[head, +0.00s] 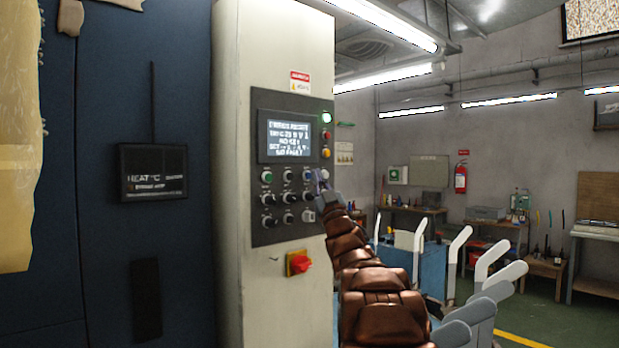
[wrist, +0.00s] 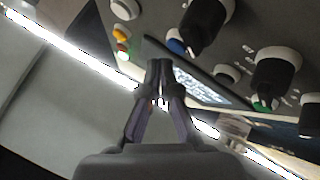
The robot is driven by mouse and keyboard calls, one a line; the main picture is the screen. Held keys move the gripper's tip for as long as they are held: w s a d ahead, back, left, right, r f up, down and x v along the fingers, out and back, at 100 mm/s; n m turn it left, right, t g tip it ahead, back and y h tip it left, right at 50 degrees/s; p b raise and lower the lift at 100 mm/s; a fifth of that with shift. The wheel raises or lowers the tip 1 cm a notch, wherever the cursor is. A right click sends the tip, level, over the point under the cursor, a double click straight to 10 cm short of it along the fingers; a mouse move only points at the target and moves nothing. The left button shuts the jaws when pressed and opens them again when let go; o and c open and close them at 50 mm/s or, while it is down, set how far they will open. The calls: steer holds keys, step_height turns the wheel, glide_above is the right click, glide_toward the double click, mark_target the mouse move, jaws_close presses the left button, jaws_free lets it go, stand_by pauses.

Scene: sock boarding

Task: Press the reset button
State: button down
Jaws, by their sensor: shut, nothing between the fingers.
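The control panel (head: 262,225) is dark grey, on the front of a cream cabinet, with a lit screen (head: 289,137) and rows of buttons and knobs. I cannot read which button is labelled reset. In the wrist view a blue button (wrist: 176,47) sits in a pale collar, partly beside a black knob (wrist: 209,27). My gripper (head: 321,180) is at the panel's right edge, hiding part of that side. In the wrist view my gripper (wrist: 160,64) is shut and empty, its tips just below and left of the blue button. Contact cannot be told.
Below the panel is a red rotary switch (head: 298,263) on yellow. Green, red and orange lamps or buttons run down the panel's upper right edge. More black knobs (wrist: 277,74) stick out close to my fingers. A blue cart (head: 396,266) with pale posts stands right of the cabinet.

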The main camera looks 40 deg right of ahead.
stand_by(0.4)
steer(key=shift+w, duration=0.4)
steer(key=shift+w+b, duration=0.35)
steer(key=shift+w, duration=0.1)
stand_by(0.8)
steer(key=shift+s, duration=0.85)
steer(key=shift+s, duration=0.1)
